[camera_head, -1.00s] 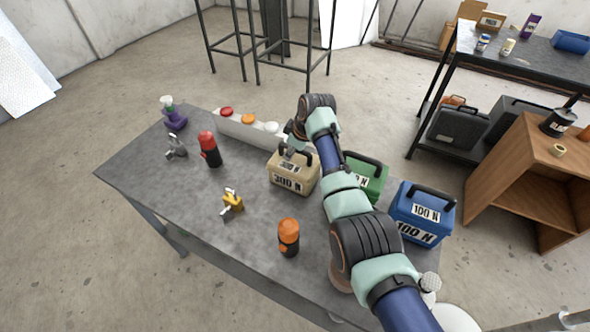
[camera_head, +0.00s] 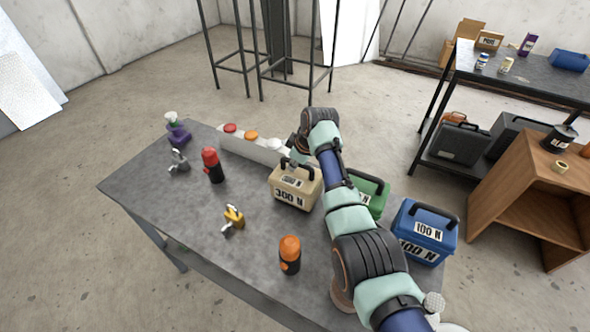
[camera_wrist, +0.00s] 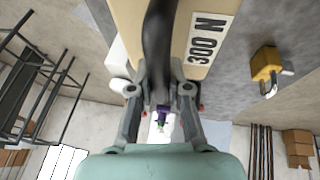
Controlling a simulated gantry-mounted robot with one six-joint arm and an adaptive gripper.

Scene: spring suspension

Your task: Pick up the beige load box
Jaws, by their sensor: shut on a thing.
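The beige load box (camera_head: 294,188), labelled 300 N, stands upright on the grey table (camera_head: 185,235), left of my arm. My gripper (camera_head: 294,163) is at its top and shut on its black handle. In the wrist view the dark handle runs between the fingers of my gripper (camera_wrist: 160,90), with the beige box (camera_wrist: 188,20) and its 300 N label behind. The underside of the box is hidden, and I see no clear gap below it.
A green box (camera_head: 372,194) and a blue 100 N box (camera_head: 424,232) stand right of it. A white button panel (camera_head: 250,148) lies behind.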

